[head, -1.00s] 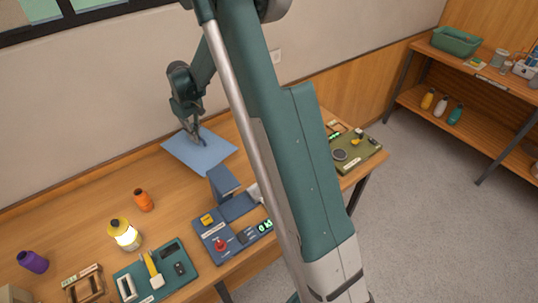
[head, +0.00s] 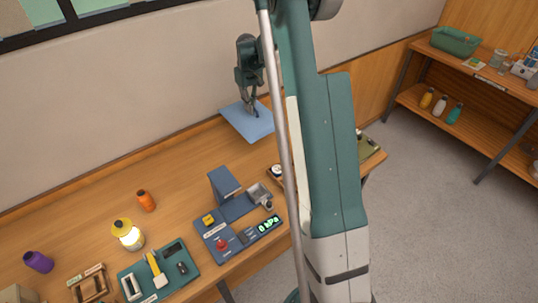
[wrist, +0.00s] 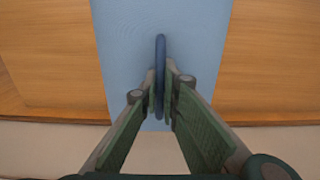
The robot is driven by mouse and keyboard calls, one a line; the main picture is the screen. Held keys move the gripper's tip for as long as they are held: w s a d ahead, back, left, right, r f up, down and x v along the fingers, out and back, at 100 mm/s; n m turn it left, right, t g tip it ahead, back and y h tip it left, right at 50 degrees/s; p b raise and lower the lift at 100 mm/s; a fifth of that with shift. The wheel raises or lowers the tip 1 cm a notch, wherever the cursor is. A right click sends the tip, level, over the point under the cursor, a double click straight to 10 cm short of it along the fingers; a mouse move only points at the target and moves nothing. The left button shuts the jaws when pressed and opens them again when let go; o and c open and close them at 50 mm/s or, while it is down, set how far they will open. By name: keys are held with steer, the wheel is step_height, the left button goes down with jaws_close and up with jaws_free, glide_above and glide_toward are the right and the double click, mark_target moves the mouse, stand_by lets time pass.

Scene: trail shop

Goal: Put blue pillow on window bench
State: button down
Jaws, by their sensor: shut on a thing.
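A flat light-blue square with a dark blue raised grip, which I take for the blue pillow (head: 238,121), is in the head view over the back of the long wooden bench (head: 180,165) below the window. My gripper (head: 253,112) points down at its middle. In the wrist view, the fingers are shut on the dark blue grip (wrist: 160,52), with the light-blue face (wrist: 120,40) beneath. Wood shows on both sides of it and a pale wall strip nearer the fingers. Its far corner overlaps the bench's back edge. The gap beneath it cannot be told exactly.
On the bench stand an orange bottle (head: 146,200), a lit yellow lantern (head: 128,235), a purple bottle (head: 38,262), a green tool board (head: 160,285) and a blue device (head: 238,235). My arm hides part of the bench's right end. A shelf (head: 465,110) stands at right.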

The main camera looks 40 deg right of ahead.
steer(key=s+d+r+p, duration=0.1)
steer(key=s+d+r, duration=0.1)
steer(key=d, duration=1)
steer(key=shift+s+d+r, duration=0.15)
steer(key=shift+d+r, duration=0.1)
steer(key=shift+d, duration=0.05)
steer(key=shift+f, duration=0.1)
step_height(320, 180, down, 6)
steer(key=shift+f, duration=0.15)
steer(key=shift+f+p, duration=0.35)
steer(key=shift+f, duration=1.4)
steer(key=shift+f, duration=0.15)
steer(key=c, duration=2.6)
jaws_free()
